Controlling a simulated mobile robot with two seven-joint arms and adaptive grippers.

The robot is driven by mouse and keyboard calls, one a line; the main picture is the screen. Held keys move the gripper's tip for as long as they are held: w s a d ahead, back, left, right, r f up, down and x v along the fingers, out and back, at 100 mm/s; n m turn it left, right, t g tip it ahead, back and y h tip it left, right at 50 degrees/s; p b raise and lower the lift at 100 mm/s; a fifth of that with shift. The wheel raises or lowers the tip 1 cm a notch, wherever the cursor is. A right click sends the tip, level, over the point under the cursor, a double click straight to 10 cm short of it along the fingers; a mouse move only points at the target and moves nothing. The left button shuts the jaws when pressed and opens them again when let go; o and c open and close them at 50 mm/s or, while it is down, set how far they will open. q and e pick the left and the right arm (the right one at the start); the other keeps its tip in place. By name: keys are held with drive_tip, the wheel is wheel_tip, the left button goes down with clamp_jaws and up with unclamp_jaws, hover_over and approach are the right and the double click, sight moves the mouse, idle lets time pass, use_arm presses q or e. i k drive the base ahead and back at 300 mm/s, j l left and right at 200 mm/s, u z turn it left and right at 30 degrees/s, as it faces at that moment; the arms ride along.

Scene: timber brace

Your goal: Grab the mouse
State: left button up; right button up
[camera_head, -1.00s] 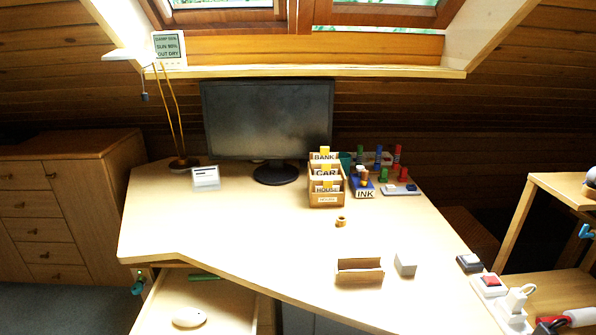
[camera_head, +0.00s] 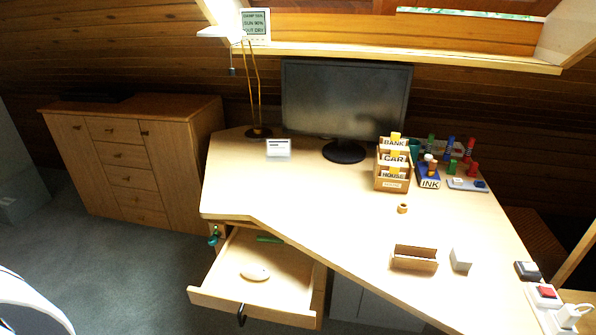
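A white mouse (camera_head: 255,273) lies in the open drawer (camera_head: 222,278) under the left part of the desk, near the middle of the drawer's floor. A green item (camera_head: 269,239) lies behind it at the back of the drawer. Neither of my grippers shows in the head view, so whether they are open or shut is hidden.
The drawer sticks out below the desk (camera_head: 300,200), with a dark hook-shaped handle (camera_head: 241,314) at its front. A wooden cabinet (camera_head: 150,165) stands at the left. A wooden holder (camera_head: 414,258), a grey block (camera_head: 461,260) and a monitor (camera_head: 345,98) are on the desk. Floor left of the drawer looks clear.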

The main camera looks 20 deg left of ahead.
sight(253, 272)
drive_tip(key=u, duration=1.25)
